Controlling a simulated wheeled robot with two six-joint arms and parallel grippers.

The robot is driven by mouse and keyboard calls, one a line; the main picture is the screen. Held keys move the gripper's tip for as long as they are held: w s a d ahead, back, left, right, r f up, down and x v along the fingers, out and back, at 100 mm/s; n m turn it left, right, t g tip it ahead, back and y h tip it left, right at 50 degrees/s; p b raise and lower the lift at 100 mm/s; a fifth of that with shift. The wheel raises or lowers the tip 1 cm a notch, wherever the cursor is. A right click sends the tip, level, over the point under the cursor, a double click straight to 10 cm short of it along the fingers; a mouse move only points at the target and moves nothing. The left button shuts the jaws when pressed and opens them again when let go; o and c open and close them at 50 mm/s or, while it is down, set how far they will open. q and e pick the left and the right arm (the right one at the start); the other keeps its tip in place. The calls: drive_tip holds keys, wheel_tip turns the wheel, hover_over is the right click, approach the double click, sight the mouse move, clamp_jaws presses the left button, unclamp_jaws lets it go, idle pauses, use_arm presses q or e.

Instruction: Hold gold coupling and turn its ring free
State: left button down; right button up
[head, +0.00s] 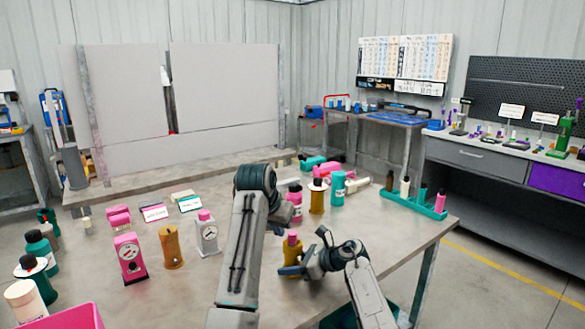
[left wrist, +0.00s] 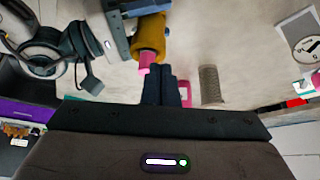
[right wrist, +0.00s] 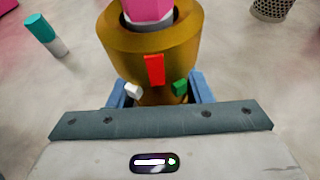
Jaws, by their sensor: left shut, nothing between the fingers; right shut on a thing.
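The gold coupling (head: 291,252) stands near the table's front edge, with a pink top (head: 292,236). In the right wrist view its wide gold body (right wrist: 150,42) fills the upper middle, with the pink top (right wrist: 148,10) set in a pale collar. My right gripper (head: 293,270) is shut on the lower gold body, its blue fingers on either side. My left gripper (left wrist: 165,80) is shut and empty; its dark fingertips appear close to the pink end (left wrist: 146,60) in the left wrist view, but contact is unclear. My left arm hides this gripper in the head view.
Another gold cylinder (head: 172,248), a pink gauge unit (head: 130,258) and a white gauge unit (head: 207,234) stand left of my left arm. A gold bottle (head: 317,198) and teal bottle (head: 338,187) stand behind the coupling. A teal rack (head: 412,203) is right. The table's right front is clear.

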sight(290, 257)
use_arm(q)
drive_tip(key=shift+d, duration=0.1)
wheel_tip(290, 257, down, 6)
drive_tip(key=s+d, duration=0.1)
drive_tip(key=d, duration=0.1)
drive_tip(key=shift+d, duration=0.35)
drive_tip(key=shift+s, duration=0.1)
drive_tip(key=shift+w, duration=0.25)
idle(0.7)
drive_tip(key=shift+w+a, duration=0.1)
drive_tip(key=shift+a, duration=0.3)
drive_tip(key=shift+w+a, duration=0.25)
drive_tip(key=shift+a, duration=0.3)
drive_tip(key=shift+w+a, duration=0.15)
idle(0.6)
